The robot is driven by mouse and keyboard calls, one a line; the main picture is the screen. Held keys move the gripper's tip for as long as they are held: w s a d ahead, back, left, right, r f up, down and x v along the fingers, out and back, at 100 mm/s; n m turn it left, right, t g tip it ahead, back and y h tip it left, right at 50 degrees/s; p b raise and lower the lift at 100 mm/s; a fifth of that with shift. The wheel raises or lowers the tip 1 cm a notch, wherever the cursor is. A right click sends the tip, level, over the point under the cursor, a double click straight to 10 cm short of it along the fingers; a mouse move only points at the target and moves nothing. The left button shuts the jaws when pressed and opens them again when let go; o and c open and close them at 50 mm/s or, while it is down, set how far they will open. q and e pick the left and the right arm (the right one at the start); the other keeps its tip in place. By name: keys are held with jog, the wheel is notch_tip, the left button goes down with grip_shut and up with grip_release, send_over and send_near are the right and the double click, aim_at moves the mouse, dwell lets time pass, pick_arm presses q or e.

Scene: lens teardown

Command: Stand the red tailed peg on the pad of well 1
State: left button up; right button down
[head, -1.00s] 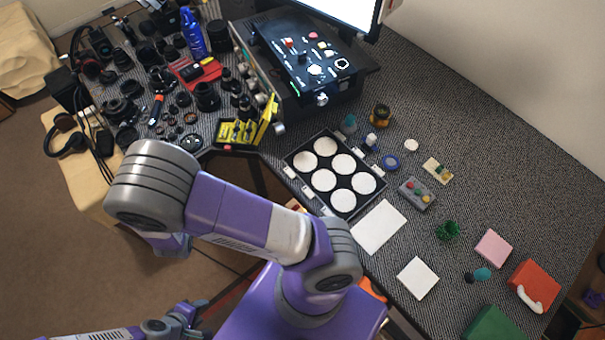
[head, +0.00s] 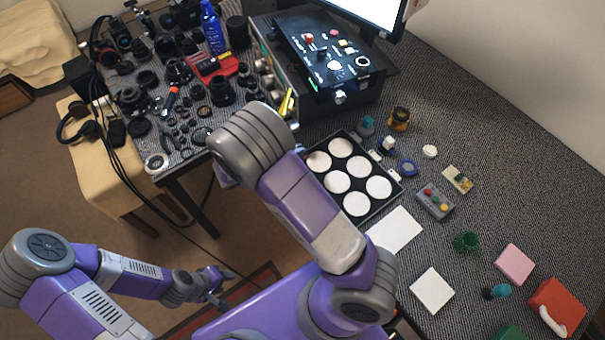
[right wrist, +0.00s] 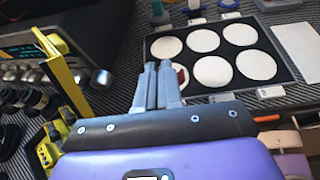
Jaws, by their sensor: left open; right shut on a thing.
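The black tray (head: 394,194) with several round white pads lies on the desk in the head view, its left side hidden by my right arm. It also shows in the right wrist view (right wrist: 290,83). I cannot tell by label which pad is well 1. My right gripper (right wrist: 158,72) is shut in the right wrist view, in front of the tray's near left pad. A small dark red piece (right wrist: 181,76), seemingly the red tailed peg, shows just right of the fingertips. The rest of it is hidden. My left gripper (head: 218,288) is open and empty, off the desk.
A grey box with coloured buttons (head: 435,201), white sheets (head: 432,291) and small parts lie right of the tray. Lenses and tools crowd the far left desk.

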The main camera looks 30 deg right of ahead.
notch_tip(320, 180, down, 9)
jog(key=shift+f+b, duration=0.1)
jog(key=shift+b, duration=1.1)
jog(key=shift+f, duration=0.1)
jog(key=c, duration=1.3)
grip_release()
